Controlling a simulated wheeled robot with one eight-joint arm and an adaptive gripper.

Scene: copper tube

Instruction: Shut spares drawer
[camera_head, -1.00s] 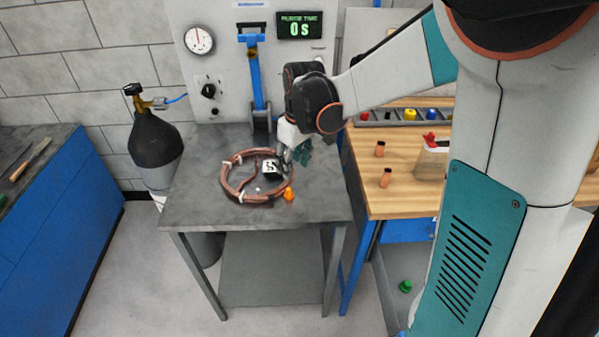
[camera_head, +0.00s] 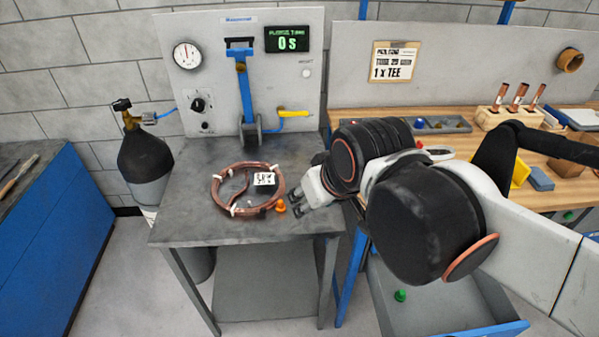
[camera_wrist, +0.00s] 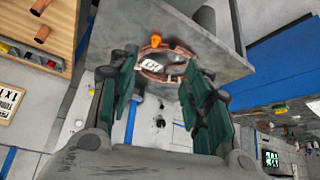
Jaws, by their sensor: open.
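An open drawer (camera_head: 425,307) with grey walls and a blue front edge sticks out below the wooden bench at the lower right of the head view. A small green item (camera_head: 400,295) lies inside it. No label on the drawer is legible, and my arm hides part of it. My gripper (camera_head: 298,206) is above the right side of the grey metal table, up and left of the drawer and apart from it. In the wrist view my gripper (camera_wrist: 157,100) has its green fingers spread with nothing between them. The drawer cannot be made out in the wrist view.
A copper coil (camera_head: 216,190) with a tag and an orange piece (camera_head: 280,206) lie on the grey table (camera_head: 190,225), close to my gripper. The wooden bench (camera_head: 345,118) carries a tray and a block with copper pieces.

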